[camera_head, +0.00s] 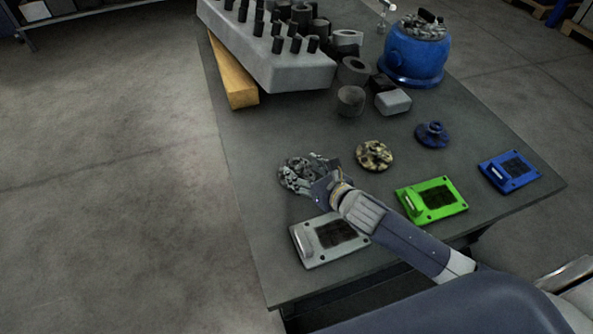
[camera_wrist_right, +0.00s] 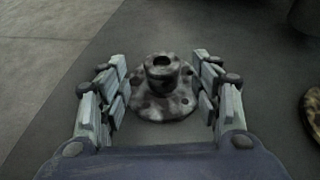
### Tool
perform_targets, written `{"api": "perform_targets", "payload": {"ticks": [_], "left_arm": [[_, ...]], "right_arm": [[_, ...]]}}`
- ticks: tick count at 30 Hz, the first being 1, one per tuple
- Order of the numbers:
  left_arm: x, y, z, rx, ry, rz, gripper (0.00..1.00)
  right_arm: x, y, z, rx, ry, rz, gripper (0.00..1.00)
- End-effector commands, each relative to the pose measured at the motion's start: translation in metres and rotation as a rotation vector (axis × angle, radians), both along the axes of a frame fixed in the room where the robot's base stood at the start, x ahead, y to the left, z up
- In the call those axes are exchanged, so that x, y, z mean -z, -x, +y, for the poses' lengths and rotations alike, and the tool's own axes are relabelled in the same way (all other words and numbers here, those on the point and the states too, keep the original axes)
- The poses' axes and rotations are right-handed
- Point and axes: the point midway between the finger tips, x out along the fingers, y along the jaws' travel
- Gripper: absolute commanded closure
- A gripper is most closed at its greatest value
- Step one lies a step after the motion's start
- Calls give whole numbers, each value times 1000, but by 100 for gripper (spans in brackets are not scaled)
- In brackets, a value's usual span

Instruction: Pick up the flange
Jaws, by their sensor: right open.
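A grey mottled flange (camera_head: 294,177) lies flat on the dark table, partly covered by my right gripper (camera_head: 328,176) in the head view. In the right wrist view the same flange (camera_wrist_right: 160,103) shows its round base and raised hub with a hole, upright between the fingers. My right gripper is open, with one finger on each side of the hub and a visible gap on both sides. A yellowish mottled flange (camera_head: 374,155) and a blue flange (camera_head: 432,134) lie farther right. My left gripper is not in view.
Grey (camera_head: 312,257), green (camera_head: 442,213) and blue (camera_head: 522,181) plates with dark centres lie along the near side of the table (camera_head: 255,215). A big engine block (camera_head: 275,70), a blue round housing (camera_head: 413,60) and dark cylindrical parts stand at the back.

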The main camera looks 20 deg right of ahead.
Motion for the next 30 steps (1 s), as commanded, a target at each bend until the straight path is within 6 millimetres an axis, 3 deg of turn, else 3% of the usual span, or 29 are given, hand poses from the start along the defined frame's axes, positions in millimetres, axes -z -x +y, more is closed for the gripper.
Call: {"api": "perform_targets", "payload": {"ticks": [9,18,20,26,27,30], "left_arm": [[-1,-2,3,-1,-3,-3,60],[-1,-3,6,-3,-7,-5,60],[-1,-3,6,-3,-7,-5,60],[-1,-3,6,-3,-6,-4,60],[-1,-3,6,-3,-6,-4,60],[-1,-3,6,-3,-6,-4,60]], "right_arm": [[11,-37,8,0,-1,-1,41],[13,-41,9,-1,-1,-1,41],[13,-41,9,-1,-1,-1,50],[13,-41,9,-1,-1,-1,96],[13,-41,9,-1,-1,-1,100],[11,-41,10,-2,-1,-5,100]]}}
